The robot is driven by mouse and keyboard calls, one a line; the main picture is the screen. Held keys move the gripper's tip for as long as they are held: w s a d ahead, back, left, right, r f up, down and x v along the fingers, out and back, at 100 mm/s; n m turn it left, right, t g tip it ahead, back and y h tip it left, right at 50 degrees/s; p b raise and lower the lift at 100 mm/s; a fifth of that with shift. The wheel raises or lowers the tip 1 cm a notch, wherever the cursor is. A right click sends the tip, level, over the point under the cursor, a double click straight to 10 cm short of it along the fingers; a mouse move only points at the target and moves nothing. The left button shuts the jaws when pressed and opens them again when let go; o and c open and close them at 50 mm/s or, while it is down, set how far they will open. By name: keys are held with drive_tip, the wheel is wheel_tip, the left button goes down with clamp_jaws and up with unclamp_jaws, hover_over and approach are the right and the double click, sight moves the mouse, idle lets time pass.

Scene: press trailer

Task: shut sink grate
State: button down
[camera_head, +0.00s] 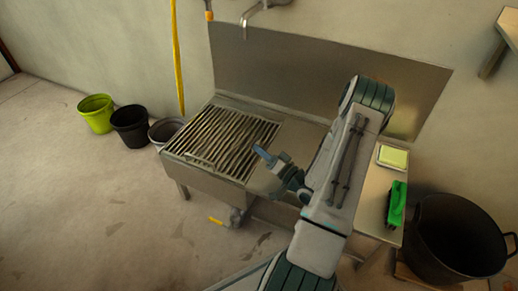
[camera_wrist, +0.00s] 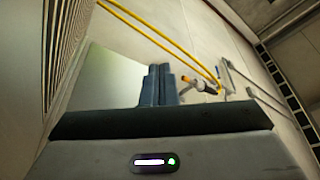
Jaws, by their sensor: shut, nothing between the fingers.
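The sink grate (camera_head: 222,138), a frame of slim metal bars, lies over the left basin of the steel sink (camera_head: 208,176) in the head view. It looks flat or nearly so; I cannot tell whether it is fully seated. My gripper (camera_head: 261,152) is just right of the grate, above the sink's middle. Its fingers are together and empty. I cannot tell whether they touch the grate. In the wrist view the grate bars (camera_wrist: 62,40) run along the left side, beside my shut fingers (camera_wrist: 158,86). My arm hides part of the sink's right side.
A faucet (camera_head: 262,10) and a yellow hose (camera_head: 177,60) hang at the wall. A yellow sponge (camera_head: 394,157) and green brush (camera_head: 396,204) lie on the right counter. A large black tub (camera_head: 455,240) stands at right. Several buckets (camera_head: 130,125) stand left.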

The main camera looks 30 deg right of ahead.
drive_tip(key=p+v, duration=0.3)
drive_tip(key=v, duration=0.8)
drive_tip(key=shift+s, duration=0.15)
drive_tip(key=w+r+n+g+h+p, duration=0.45)
drive_tip(key=w+r+g+p, duration=0.25)
drive_tip(key=w+r+p, duration=0.55)
wheel_tip(320, 180, up, 20)
drive_tip(key=a+n+g+h+p, duration=0.1)
drive_tip(key=a+g+h+p, duration=0.15)
drive_tip(key=h+p, duration=0.4)
drive_tip(key=s+a+r+g+p, duration=0.2)
drive_tip(key=s+a+r+p, duration=0.15)
drive_tip(key=r, duration=0.35)
drive_tip(key=s+a+r+g+p, duration=0.1)
drive_tip(key=s+a+r+p, duration=0.2)
drive_tip(key=r+p, duration=0.35)
drive_tip(key=s+a+r+g+y+p, duration=0.3)
drive_tip(key=s+a+r+p, duration=0.3)
drive_tip(key=s+a+r, duration=0.6)
drive_tip(key=s+r, duration=0.1)
drive_tip(key=s, duration=0.2)
drive_tip(key=shift+r+g+y, duration=0.3)
drive_tip(key=shift+r+g, duration=0.05)
drive_tip(key=shift+r, duration=0.05)
drive_tip(key=shift+n, duration=0.25)
